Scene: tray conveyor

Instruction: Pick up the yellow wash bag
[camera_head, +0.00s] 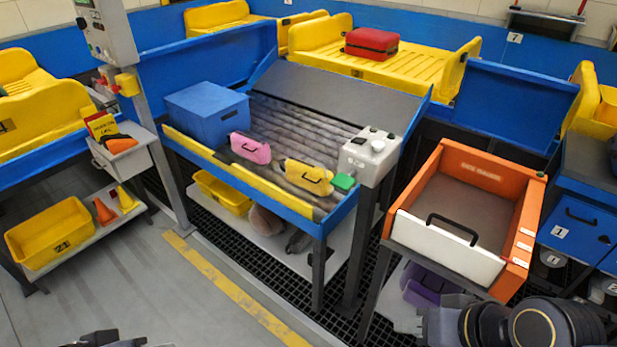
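The yellow wash bag (308,177) has a dark handle on its front. It stands on the roller bed of the blue-framed conveyor (330,223), near its front right corner, behind the yellow front edge. A pink bag (250,148) of similar shape stands to its left. Only a dark sliver of my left arm end (105,341) shows at the bottom left, far from the bag.
A blue box (206,112) stands behind the pink bag. A control box (368,158) with a green button stands right of the wash bag. An orange open box (530,215) with a white front is further right. Yellow bins (50,232) are at left. The floor in front is clear.

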